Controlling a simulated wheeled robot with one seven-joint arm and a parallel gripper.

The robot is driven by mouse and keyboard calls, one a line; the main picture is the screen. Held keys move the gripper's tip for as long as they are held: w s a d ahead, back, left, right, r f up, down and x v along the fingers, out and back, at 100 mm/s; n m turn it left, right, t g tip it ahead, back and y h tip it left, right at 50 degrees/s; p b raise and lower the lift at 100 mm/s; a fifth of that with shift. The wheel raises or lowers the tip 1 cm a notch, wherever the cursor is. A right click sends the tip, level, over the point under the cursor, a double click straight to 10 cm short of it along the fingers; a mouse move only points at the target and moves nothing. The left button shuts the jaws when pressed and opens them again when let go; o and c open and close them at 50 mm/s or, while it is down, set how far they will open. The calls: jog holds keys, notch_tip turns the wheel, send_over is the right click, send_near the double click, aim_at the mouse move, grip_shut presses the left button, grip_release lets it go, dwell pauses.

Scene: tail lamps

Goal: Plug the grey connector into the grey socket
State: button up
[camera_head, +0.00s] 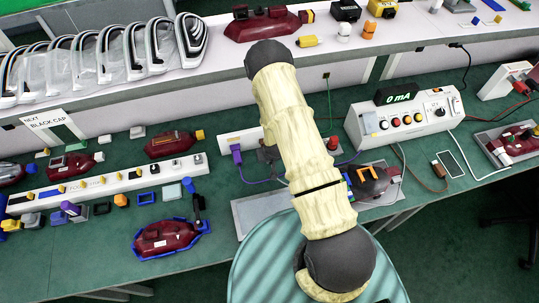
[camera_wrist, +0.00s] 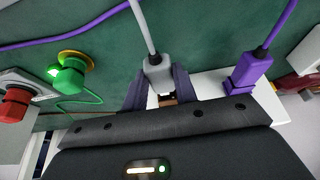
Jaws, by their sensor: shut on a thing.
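In the wrist view my gripper (camera_wrist: 160,82) has its two dark fingers closed around the grey connector (camera_wrist: 157,71). A grey cable runs up from the connector. A small brownish part shows between the fingers below it. The connector is over or against the white strip (camera_wrist: 212,84); I cannot tell whether it is seated. The grey socket is not clearly visible behind the fingers. In the head view my arm hides most of the gripper and the connector, at the white strip (camera_head: 228,141) on the bench.
A purple connector (camera_wrist: 250,70) with a cable stands beside the gripper on the strip. A green button (camera_wrist: 68,77) and a red button (camera_wrist: 15,104) are to the left. In the head view a tester box (camera_head: 405,120) reads 0 mA, and a dark-red lamp (camera_head: 372,181) lies near my arm.

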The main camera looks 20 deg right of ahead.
jog(key=shift+s, duration=0.35)
jog(key=shift+s, duration=0.8)
notch_tip(320, 180, up, 10)
jog(key=shift+f, duration=0.25)
jog(key=shift+d, duration=0.1)
dwell(0.3)
